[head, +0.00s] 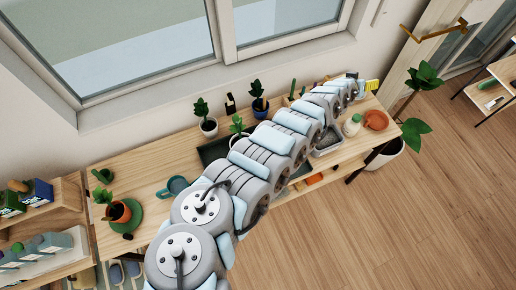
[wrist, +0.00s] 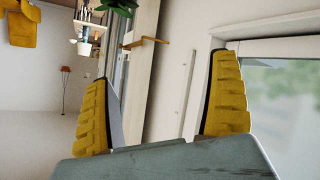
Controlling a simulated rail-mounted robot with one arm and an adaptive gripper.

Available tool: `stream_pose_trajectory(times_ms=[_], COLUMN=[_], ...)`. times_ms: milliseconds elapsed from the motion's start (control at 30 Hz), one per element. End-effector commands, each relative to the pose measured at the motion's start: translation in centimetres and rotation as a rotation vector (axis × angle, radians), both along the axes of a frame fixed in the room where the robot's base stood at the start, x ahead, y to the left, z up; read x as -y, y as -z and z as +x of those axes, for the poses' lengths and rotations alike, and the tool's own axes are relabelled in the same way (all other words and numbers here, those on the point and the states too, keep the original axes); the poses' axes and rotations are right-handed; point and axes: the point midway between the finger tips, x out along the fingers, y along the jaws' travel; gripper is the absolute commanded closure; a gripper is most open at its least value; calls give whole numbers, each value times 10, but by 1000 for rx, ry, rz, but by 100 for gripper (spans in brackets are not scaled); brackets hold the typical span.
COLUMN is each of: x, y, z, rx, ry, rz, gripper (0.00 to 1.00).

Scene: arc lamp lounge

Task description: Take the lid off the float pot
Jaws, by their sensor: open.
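My gripper (head: 371,86) is at the far right end of the wooden bench in the head view, its yellow finger pads partly showing. In the wrist view my gripper (wrist: 160,72) is open, with nothing between its two yellow fingers. I cannot tell for sure which thing is the float pot. A small white pot with a green top (head: 351,125) stands near the bench's right end, just below my arm in the picture.
My arm spans the wooden bench (head: 133,171), hiding part of it. Potted plants (head: 208,125) stand along the back by the window. A terracotta dish (head: 376,120) is at the right end. A large plant (head: 412,133) stands beyond.

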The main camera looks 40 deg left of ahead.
Motion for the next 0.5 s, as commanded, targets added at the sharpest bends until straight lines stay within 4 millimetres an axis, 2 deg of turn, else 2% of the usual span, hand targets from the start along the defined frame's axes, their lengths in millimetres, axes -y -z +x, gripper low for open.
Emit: stream_pose_trajectory(times_ms=[167, 267, 367, 500], x=[-25, -42, -61, -94], y=[16, 27, 39, 53], z=[-39, -71, -111, -178], rx=[-199, -320, -451, -643], ry=[68, 94, 114, 120], rz=[22, 31, 40, 45], gripper=[9, 9, 9, 9])
